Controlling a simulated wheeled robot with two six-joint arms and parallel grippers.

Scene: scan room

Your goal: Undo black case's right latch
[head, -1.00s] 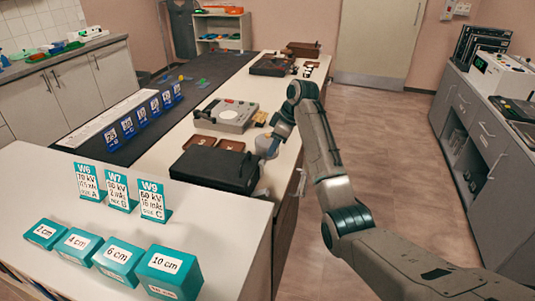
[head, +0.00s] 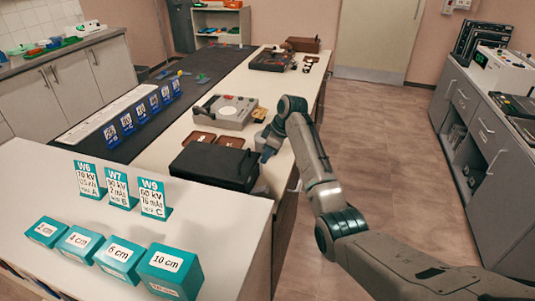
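The black case (head: 213,165) lies closed on the near end of the white bench, behind the teal sign cards. Its latches are too small or turned away to make out. My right arm reaches in from the lower right, and my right gripper (head: 265,155) points down at the case's far right corner. Its fingers are small and partly hidden by the wrist, so I cannot tell whether they touch the case or how far apart they are. My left gripper is out of the picture.
Teal cards (head: 154,198) and teal blocks (head: 170,271) stand on the near counter. Open floor (head: 375,150) lies right of the bench, before a grey cabinet (head: 470,125).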

